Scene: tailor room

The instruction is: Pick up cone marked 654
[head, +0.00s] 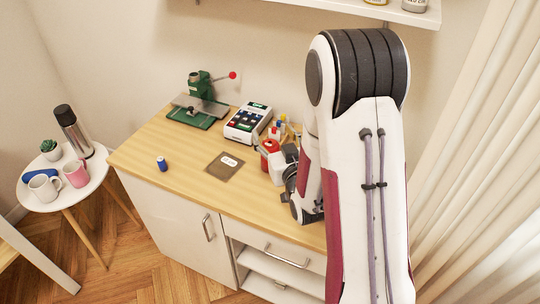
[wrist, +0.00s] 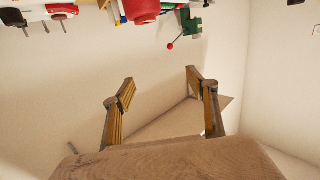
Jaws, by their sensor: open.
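No marking 654 is legible in either view, so I cannot tell which item is the marked cone. A red item (head: 268,147) and a white item (head: 276,166) stand close together at the right of the wooden worktop (head: 190,188), beside my arm, which partly hides that area. A red rounded item also shows at the top of the wrist view (wrist: 141,10). My gripper (wrist: 160,88) is open in the wrist view, its two fingers apart with nothing seen between them. A brown, blurred surface (wrist: 170,162) fills the bottom of that view; I cannot tell what it is.
A green press (head: 200,104) and a white keypad device (head: 248,122) stand at the back. A brown card (head: 225,166) and a small blue spool (head: 162,163) lie on the worktop's left and middle, with clear room around them. A round side table (head: 66,188) stands left.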

